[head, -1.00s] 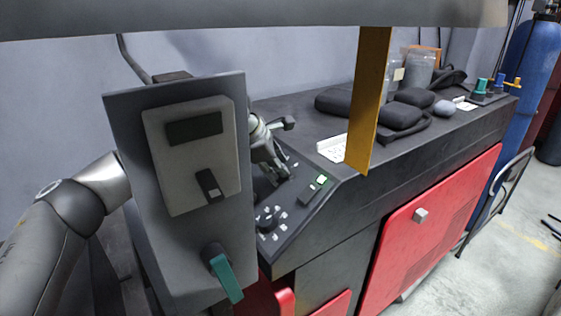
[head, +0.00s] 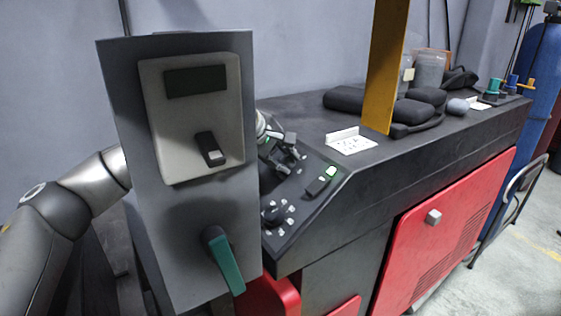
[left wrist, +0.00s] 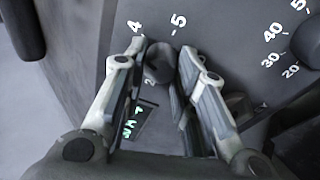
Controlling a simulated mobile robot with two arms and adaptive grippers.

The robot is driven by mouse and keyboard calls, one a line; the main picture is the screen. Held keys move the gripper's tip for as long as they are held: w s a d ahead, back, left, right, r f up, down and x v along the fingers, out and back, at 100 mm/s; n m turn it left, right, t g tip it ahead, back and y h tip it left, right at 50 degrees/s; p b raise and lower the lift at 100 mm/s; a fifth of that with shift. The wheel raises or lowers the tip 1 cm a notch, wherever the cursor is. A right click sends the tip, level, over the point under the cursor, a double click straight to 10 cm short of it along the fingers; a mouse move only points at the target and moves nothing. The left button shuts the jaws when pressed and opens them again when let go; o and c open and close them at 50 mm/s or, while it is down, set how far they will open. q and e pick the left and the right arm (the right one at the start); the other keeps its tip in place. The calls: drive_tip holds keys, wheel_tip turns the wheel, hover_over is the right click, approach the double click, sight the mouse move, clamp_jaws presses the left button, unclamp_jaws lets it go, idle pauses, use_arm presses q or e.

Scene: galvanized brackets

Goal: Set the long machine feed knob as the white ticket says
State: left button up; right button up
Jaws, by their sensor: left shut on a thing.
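My left gripper (head: 283,152) is at the sloping control panel (head: 312,205) of the long black machine, partly hidden behind a grey box in the head view. In the left wrist view my left gripper (left wrist: 160,75) has its fingers on either side of a dark knob (left wrist: 158,62) and is shut on it. Printed numbers 2, 4 and 5 show around this knob. Its pointer setting is hidden. The white ticket (head: 351,141) stands on the machine top; its writing is too small to read. My right gripper is not in view.
A second dark knob (head: 272,215) with a numbered scale sits lower on the panel, also in the left wrist view (left wrist: 308,42). A grey box (head: 190,215) with a green lever (head: 226,262) blocks part of the view. Black pads (head: 400,105) lie farther back.

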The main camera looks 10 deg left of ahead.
use_arm(q)
drive_tip(key=shift+s+d+f+m, duration=0.2)
drive_tip(key=shift+d+f+m, duration=0.1)
drive_tip(key=shift+f+m, duration=0.25)
drive_tip(key=o, duration=0.8)
drive_tip(key=shift+o, duration=1.3)
drive_tip(key=shift+w+d+r, duration=0.15)
drive_tip(key=shift+d, duration=0.05)
drive_tip(key=shift+w+a+r, duration=0.1)
drive_tip(key=shift+a, duration=0.1)
drive_tip(key=shift+s+a+r, duration=0.2)
drive_tip(key=shift+r, duration=0.25)
drive_tip(key=v, duration=1.1)
drive_tip(key=shift+f, duration=0.15)
